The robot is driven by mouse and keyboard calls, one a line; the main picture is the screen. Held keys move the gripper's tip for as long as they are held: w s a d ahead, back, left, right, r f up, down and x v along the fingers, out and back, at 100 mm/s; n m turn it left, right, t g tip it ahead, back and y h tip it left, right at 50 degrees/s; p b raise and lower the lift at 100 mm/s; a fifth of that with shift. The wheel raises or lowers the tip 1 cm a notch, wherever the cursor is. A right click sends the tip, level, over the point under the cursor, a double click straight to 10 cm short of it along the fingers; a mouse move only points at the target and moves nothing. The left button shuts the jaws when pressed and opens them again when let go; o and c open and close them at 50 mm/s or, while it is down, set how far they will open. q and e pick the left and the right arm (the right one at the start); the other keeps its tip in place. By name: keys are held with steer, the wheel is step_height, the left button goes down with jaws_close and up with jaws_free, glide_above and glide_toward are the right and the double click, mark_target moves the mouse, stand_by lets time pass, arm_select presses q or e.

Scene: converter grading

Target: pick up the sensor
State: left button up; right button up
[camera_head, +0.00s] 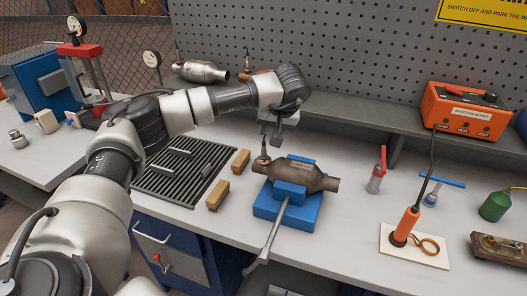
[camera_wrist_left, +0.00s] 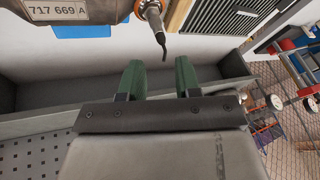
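The sensor (camera_head: 263,152) is a small upright probe with a brownish body, standing at the left end of a dark metal converter (camera_head: 315,180). The converter rests in a blue clamp stand (camera_head: 290,212). My left gripper (camera_head: 270,134) is just above and behind the sensor, pointing down. In the left wrist view, its two green fingers (camera_wrist_left: 160,75) are apart with nothing between them. There the sensor (camera_wrist_left: 153,20) lies beyond the fingertips, its dark wire end trailing towards the gap. The converter's label shows at the top left. My right gripper is not in view.
Two wooden blocks (camera_head: 217,194) and a black slotted rack (camera_head: 155,188) lie left of the clamp. A red-handled tool (camera_head: 378,172), an orange-handled iron (camera_head: 405,225) on a white pad and an orange box (camera_head: 465,113) are to the right. A grey shelf runs behind.

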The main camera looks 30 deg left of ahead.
mark_target(264, 149)
arm_select(q)
steer(key=p+x, duration=0.1)
steer(key=x, duration=0.2)
steer(key=shift+a+f+p, duration=0.15)
steer(key=shift+a+p, duration=0.2)
steer(key=shift+a, duration=0.1)
steer(key=shift+w+a+f, duration=0.1)
steer(key=shift+f, duration=0.3)
jaws_close()
